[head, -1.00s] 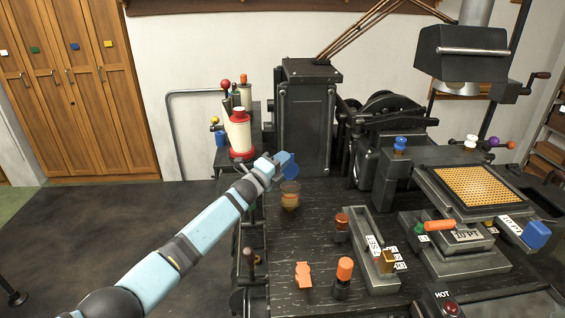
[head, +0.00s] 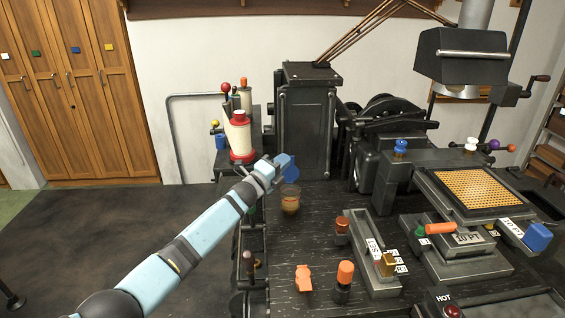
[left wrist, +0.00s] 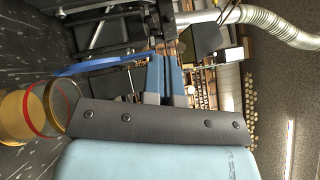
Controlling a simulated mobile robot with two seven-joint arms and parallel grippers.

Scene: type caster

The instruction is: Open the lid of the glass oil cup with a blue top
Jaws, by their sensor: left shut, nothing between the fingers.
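The glass oil cup (head: 290,203) stands on the dark bench top near its left edge, amber inside. Its blue top (head: 293,173) is tilted up from the rim, so the cup looks open. In the left wrist view the amber cup (left wrist: 14,113) with a red ring is at the left. There the blue lid (left wrist: 95,67) shows edge-on, reaching from the cup toward my fingers. My left gripper (head: 282,161) is shut and empty beside the raised lid; its fingertips (left wrist: 165,58) are close to the lid's outer edge, contact unclear. My right gripper is out of view.
A red and cream container (head: 240,138) stands behind my left arm. A tall black metal housing (head: 305,125) rises behind the cup. Orange-topped pieces (head: 304,278) and a grey slotted block (head: 365,240) lie to the front and right. The bench around the cup is clear.

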